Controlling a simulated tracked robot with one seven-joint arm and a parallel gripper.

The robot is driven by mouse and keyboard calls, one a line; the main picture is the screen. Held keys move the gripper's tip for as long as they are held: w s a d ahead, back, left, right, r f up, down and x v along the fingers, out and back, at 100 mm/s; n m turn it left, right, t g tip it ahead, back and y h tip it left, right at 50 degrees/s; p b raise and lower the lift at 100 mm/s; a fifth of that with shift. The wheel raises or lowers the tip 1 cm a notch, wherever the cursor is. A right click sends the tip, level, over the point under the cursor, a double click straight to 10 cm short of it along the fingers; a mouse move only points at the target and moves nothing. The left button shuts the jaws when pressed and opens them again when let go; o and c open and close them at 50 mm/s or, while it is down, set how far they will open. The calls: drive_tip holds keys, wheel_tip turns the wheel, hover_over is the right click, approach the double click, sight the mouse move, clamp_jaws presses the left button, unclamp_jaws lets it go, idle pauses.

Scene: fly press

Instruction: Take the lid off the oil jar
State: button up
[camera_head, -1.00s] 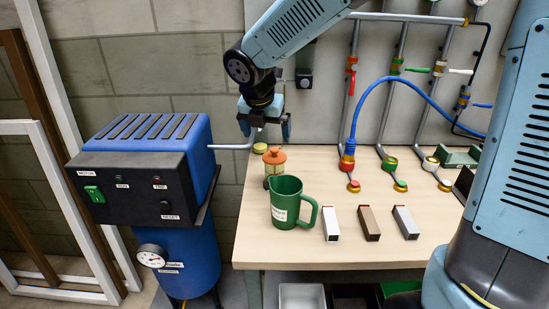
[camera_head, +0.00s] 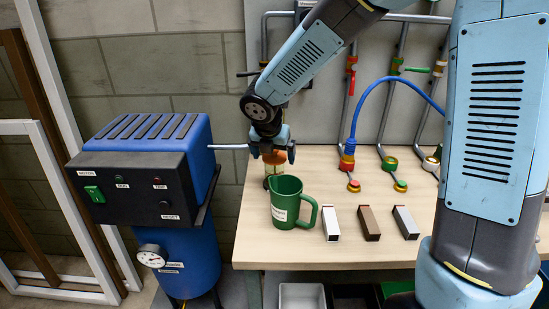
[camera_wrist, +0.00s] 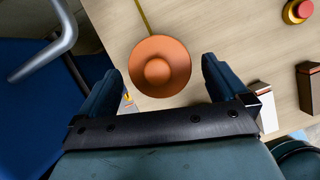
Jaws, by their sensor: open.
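The oil jar's orange lid (camera_head: 274,160) is on the jar, at the back left of the bench behind the green jug (camera_head: 286,203). In the wrist view the round lid (camera_wrist: 176,52) with its centre knob is seen from above and covers the jar body. My gripper (camera_head: 273,154) is open, pointing down, with its fingers around the lid's upper part in the head view. In the wrist view the fingers (camera_wrist: 162,72) stand at left and right of the lid, with gaps showing. Nothing is held.
A blue machine (camera_head: 165,165) stands left of the bench, its grey pipe (camera_head: 228,146) reaching toward my gripper. White (camera_head: 331,224), brown (camera_head: 368,223) and grey (camera_head: 405,222) blocks lie right of the jug. A blue hose (camera_head: 365,105) and pipes are behind. The bench front (camera_head: 300,252) is clear.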

drive_tip(key=c, duration=1.1)
drive_tip(key=shift+o, duration=0.2)
drive_tip(key=shift+r, duration=0.1)
